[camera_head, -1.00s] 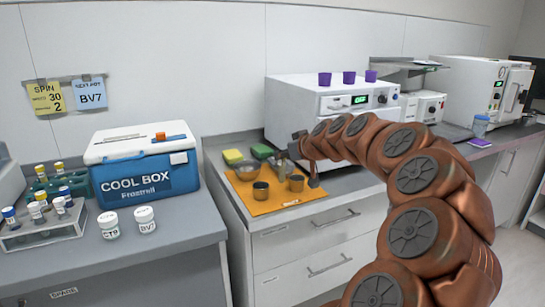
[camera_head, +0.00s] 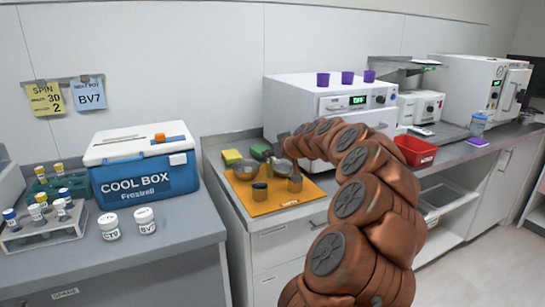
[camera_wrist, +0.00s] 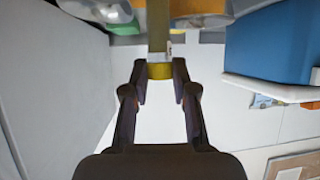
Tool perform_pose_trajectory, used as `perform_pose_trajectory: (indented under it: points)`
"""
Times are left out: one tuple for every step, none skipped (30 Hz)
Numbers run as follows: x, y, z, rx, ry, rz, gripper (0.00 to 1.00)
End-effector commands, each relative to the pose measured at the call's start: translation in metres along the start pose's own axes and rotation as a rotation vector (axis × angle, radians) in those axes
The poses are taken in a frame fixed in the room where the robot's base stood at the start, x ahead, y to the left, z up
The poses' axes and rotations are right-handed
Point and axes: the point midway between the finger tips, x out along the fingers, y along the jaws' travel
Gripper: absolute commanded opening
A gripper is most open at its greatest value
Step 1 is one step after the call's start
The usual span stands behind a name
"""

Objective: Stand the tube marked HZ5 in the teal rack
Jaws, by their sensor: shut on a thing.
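In the wrist view my gripper (camera_wrist: 160,75) is shut on a tube with a yellow cap (camera_wrist: 160,71). The narrow body of the tube runs toward the top edge of that view, and no marking on it can be read. In the head view my arm hides the fingers and the held tube. The teal rack (camera_head: 80,184) stands on the left counter against the left side of the cool box, with yellow-capped tubes in it. A pale rack (camera_head: 42,236) in front of it holds several blue-, yellow- and white-capped tubes. The marks on these tubes are too small to read.
The cool box (camera_head: 145,180) stands right of the teal rack, with two white jars (camera_head: 108,227) (camera_head: 145,221) in front. An orange mat (camera_head: 270,204) with bowls and cups lies below my arm. A red tray (camera_head: 415,150) stands to the right. A gap separates the two counters.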

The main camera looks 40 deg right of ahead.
Motion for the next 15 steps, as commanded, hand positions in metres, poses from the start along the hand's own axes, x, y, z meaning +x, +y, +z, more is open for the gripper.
perform_pose_trajectory:
  points:
    - [0.0030, -0.0004, 0.0060, 0.004, -0.001, -0.002, 0.00]
    - [0.0044, 0.0000, 0.0084, 0.003, -0.001, -0.001, 0.00]
    - [0.0056, 0.0006, 0.0105, 0.003, 0.001, 0.001, 0.00]
    - [0.0060, 0.0010, 0.0112, 0.003, 0.002, 0.002, 0.00]
    - [0.0062, 0.0011, 0.0114, 0.002, 0.002, 0.003, 0.00]
    - [0.0060, 0.0014, 0.0111, 0.001, 0.003, 0.004, 0.00]
    - [0.0060, 0.0014, 0.0111, 0.001, 0.003, 0.004, 0.00]
    - [0.0059, 0.0014, 0.0109, 0.001, 0.003, 0.004, 0.00]
    - [0.0059, 0.0013, 0.0110, 0.001, 0.003, 0.004, 0.00]
    - [0.0059, 0.0014, 0.0110, 0.001, 0.003, 0.004, 0.00]
    - [0.0061, 0.0013, 0.0113, 0.001, 0.003, 0.004, 0.00]
    - [0.0065, 0.0013, 0.0122, 0.001, 0.003, 0.004, 0.00]
    - [0.0070, 0.0013, 0.0130, 0.001, 0.003, 0.003, 0.00]
    - [0.0074, 0.0012, 0.0136, 0.000, 0.003, 0.003, 0.00]
    - [0.0077, 0.0012, 0.0143, 0.000, 0.003, 0.003, 0.00]
